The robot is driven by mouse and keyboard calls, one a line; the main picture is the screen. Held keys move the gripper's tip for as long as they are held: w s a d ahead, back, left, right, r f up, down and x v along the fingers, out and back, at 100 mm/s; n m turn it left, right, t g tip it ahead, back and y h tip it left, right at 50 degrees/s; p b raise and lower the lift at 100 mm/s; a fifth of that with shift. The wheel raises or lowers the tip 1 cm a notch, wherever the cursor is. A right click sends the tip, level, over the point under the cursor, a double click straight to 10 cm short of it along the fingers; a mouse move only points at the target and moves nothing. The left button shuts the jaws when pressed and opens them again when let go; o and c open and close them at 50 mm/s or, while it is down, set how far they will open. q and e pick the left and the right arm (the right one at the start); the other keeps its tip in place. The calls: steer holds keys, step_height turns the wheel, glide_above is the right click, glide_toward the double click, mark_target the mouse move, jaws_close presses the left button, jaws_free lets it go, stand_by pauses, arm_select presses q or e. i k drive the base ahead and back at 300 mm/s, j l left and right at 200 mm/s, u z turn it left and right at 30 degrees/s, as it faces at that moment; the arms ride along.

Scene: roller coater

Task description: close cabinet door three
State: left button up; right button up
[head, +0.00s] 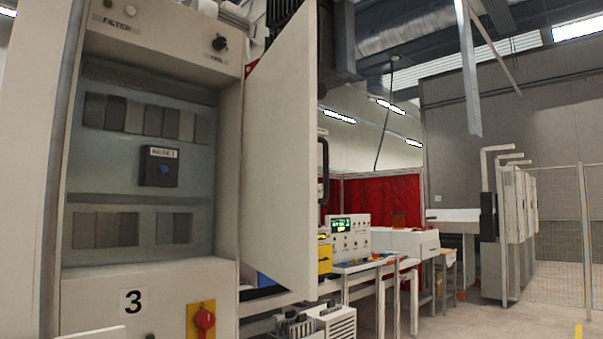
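In the head view, cabinet three (150,285) stands at the left, with a "3" label on its lower front. Its door (280,150) is a light panel that stands wide open, swung out to the right side of the opening. A dark handle (324,170) shows at the door's far right edge. Inside the open cabinet are rows of grey modules (140,118) and a dark box with a blue button (162,167). Neither of my grippers is in view.
A red rotary switch (204,320) on a yellow plate sits below the opening. Behind the door are a bench with control panels (350,238) and red curtains (382,200). A mesh fence (560,225) stands at the right. Open floor (500,320) lies at the lower right.

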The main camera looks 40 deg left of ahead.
mark_target(280, 201)
steer(key=i+j+u, duration=0.15)
steer(key=i+u, duration=0.75)
steer(key=i+l+u, duration=0.1)
steer(key=i+u, duration=0.35)
steer(key=i+l+u, duration=0.25)
steer(key=u, duration=0.9)
steer(key=z, duration=0.4)
steer(key=k+z, duration=0.1)
steer(key=z, duration=0.3)
steer(key=l+z, duration=0.1)
steer(key=z, duration=0.3)
steer(key=k+l+z, duration=0.1)
steer(key=z, duration=0.75)
steer(key=k+l+u, duration=0.1)
steer(key=u, duration=0.25)
steer(key=k+l+u, duration=0.15)
steer(key=u, duration=0.2)
steer(key=l, duration=0.1)
